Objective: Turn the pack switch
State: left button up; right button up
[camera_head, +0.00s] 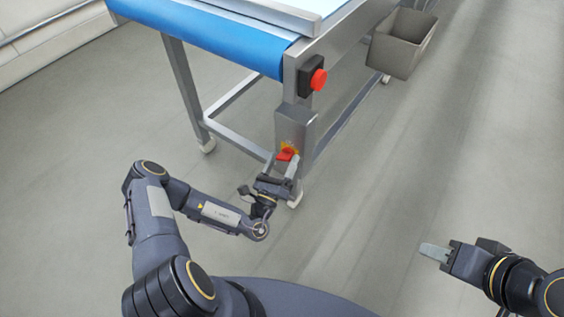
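The pack switch is a red rotary handle (285,154) on a yellow plate, on a grey metal box (296,124) fixed to the conveyor's leg. My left gripper (284,166) is right in front of the switch, its fingers reaching up to it. The fingers partly hide the switch, and I cannot tell whether they touch or grip it. My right gripper (434,252) is at the lower right, far from the switch, above the floor. Its fingers look close together, but their gap is not clear from this angle.
A conveyor with a blue belt (215,32) and metal frame stands ahead. A red emergency button (319,80) on a black housing sits above the switch box. A grey bin (402,42) hangs at the conveyor's right side. The floor (440,150) to the right is clear.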

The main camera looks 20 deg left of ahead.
pick_arm(q)
jog(key=c, duration=0.9)
jog(key=n+y+p, duration=0.1)
jog(key=n+p, duration=0.1)
jog(key=n, duration=0.1)
jog(key=n+g+y+p, duration=0.1)
jog(key=n+y+p, duration=0.1)
jog(key=n+p, duration=0.1)
jog(key=shift+d+r+n, duration=0.1)
jog(key=shift+n, duration=0.6)
jog(key=o, duration=1)
jog(key=shift+s, duration=0.1)
jog(key=p+v, duration=0.1)
jog(key=v, duration=0.6)
jog(key=shift+s, duration=0.4)
